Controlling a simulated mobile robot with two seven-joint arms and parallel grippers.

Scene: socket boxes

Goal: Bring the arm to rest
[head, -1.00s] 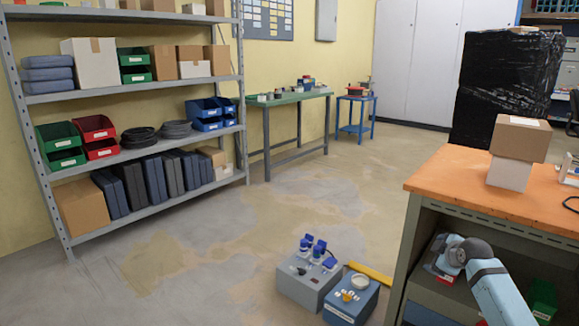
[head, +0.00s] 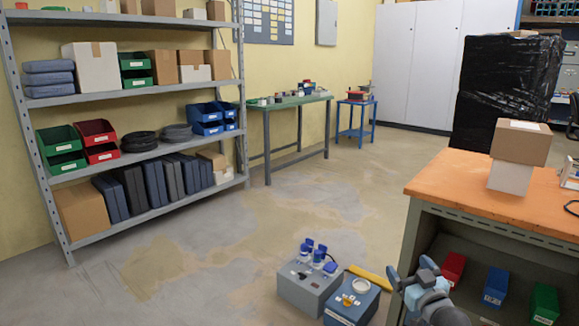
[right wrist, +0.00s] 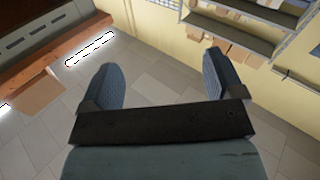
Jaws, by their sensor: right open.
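My right gripper (head: 410,273) shows at the bottom right of the head view, in front of the workbench's left leg. Its two fingers are apart. In the right wrist view, the gripper (right wrist: 162,76) is open with nothing between its fingers. My left gripper is not in view. A grey socket box (head: 302,291) with blue plugs sits at the bottom centre of the head view. A blue box (head: 345,311) with a pale ring and a yellow part on top sits beside it. The right gripper is to the right of both boxes and apart from them.
The workbench (head: 450,188) with an orange top stands at right, carrying stacked cartons (head: 520,143). Red, blue (head: 495,287) and green bins sit on its lower shelf. A yellow bar (head: 371,277) lies behind the blue box. A loaded shelf rack (head: 140,157) stands left. The middle floor is open.

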